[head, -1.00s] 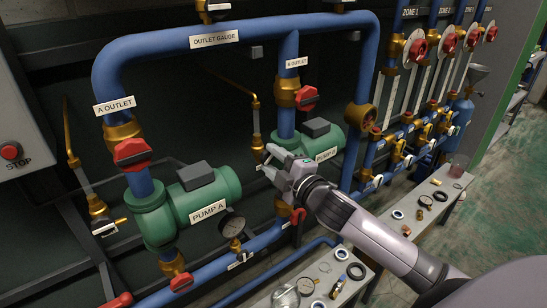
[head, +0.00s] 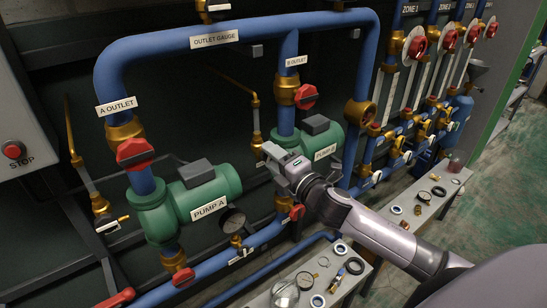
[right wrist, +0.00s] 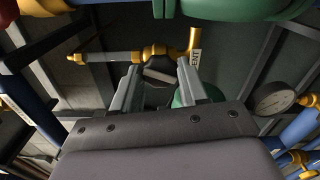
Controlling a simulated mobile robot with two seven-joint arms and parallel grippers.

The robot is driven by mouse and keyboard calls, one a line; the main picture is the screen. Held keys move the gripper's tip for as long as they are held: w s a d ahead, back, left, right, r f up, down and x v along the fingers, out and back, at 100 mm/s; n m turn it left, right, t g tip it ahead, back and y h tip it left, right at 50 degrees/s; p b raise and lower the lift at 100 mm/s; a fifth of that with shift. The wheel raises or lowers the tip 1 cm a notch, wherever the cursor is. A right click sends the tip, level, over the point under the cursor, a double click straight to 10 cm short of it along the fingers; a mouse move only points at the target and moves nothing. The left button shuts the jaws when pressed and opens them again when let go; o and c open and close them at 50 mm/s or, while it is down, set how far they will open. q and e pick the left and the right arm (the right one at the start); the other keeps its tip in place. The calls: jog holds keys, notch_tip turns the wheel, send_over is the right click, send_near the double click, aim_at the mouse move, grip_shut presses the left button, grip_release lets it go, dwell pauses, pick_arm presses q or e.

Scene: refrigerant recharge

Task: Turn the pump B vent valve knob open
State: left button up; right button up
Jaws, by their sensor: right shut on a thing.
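The pump B vent line (head: 256,122) is a thin brass and grey pipe left of the green pump B (head: 325,140). My right gripper (head: 268,155) is at its lower end and hides the valve there in the head view. In the right wrist view, the brass vent valve (right wrist: 153,51) with a white tag (right wrist: 195,59) lies just beyond the fingertips. The fingers of the right gripper (right wrist: 160,80) are on either side of a small grey knob (right wrist: 158,74) below the valve and are shut on it. How far the knob is turned cannot be told. My left gripper is out of view.
Pump A (head: 205,197) and a dial gauge (head: 233,219) are left of my right arm. The blue lower pipe (head: 215,268) runs below. A bench (head: 395,236) with loose fittings stands at the right. A gauge (right wrist: 273,98) is close right of the fingers.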

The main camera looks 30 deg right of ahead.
jog(key=n, duration=0.3)
jog(key=shift+a+f, duration=0.1)
jog(key=o, duration=0.9)
jog(key=shift+s+n, duration=0.1)
jog(key=shift+n, duration=0.2)
jog(key=shift+o, duration=0.7)
jog(key=s+d, duration=0.1)
jog(key=s, duration=0.6)
